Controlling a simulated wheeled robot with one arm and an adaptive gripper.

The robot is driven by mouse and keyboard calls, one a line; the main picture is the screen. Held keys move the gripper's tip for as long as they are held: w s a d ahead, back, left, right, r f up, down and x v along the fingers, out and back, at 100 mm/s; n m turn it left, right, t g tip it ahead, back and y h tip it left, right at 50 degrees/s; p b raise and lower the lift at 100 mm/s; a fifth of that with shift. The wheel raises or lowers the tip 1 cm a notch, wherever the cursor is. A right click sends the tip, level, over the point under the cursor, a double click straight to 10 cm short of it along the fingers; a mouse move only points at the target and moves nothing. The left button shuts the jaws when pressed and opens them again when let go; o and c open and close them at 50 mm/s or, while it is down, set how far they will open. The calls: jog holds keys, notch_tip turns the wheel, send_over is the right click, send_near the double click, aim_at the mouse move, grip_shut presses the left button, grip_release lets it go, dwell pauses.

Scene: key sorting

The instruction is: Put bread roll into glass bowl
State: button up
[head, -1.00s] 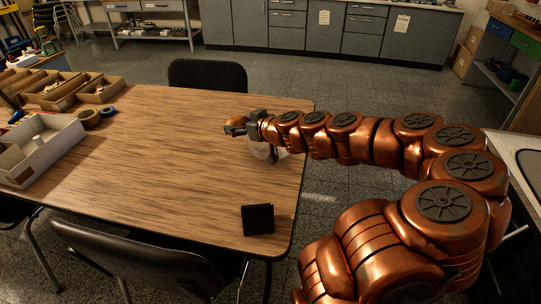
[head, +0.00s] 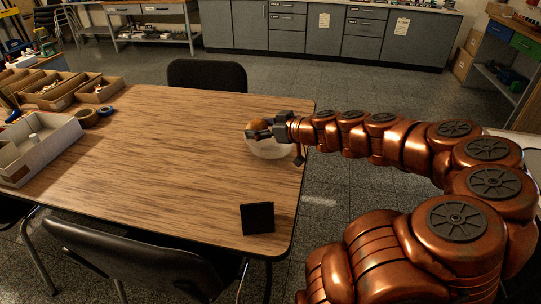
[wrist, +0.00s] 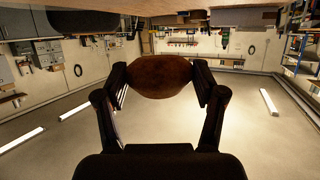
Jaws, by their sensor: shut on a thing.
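The brown bread roll (head: 258,125) is in my gripper (head: 259,133), which is shut on it. In the wrist view the roll (wrist: 160,76) sits between the two fingers (wrist: 161,84). The glass bowl (head: 270,150) stands on the table near its right edge. In the head view the roll and gripper overlap the upper part of the bowl, with the roll around the height of its rim or above it. I cannot tell the exact gap. Part of the bowl is hidden behind my gripper.
The wooden table (head: 150,160) is mostly clear in the middle. A black square object (head: 257,218) stands near the front right. Cardboard bins (head: 52,92), a pale open box (head: 38,150) and tape rolls (head: 87,118) are at the left. Black chairs (head: 207,76) stand around the table.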

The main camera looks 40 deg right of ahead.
jog(key=s+d+f+n+g+y+b, duration=0.15)
jog(key=s+d+b, duration=0.3)
jog(key=s, duration=0.65)
jog(key=shift+n+t+y, duration=0.25)
jog(key=shift+y, duration=0.2)
jog(key=w+d+f+p, duration=0.1)
jog(key=w+f, duration=0.1)
jog(key=w, duration=0.3)
jog(key=w+d+f, duration=0.1)
jog(key=w, duration=0.4)
jog(key=w+d+f+p, duration=0.1)
jog(key=w+f, duration=0.1)
jog(key=w, duration=0.3)
jog(key=shift+w+d+f+p, duration=0.25)
jog(key=shift+d+f+p, duration=0.05)
jog(key=shift+f, duration=0.05)
jog(key=shift+f+b, duration=0.6)
jog(key=shift+b, duration=0.65)
jog(key=o, duration=1.1)
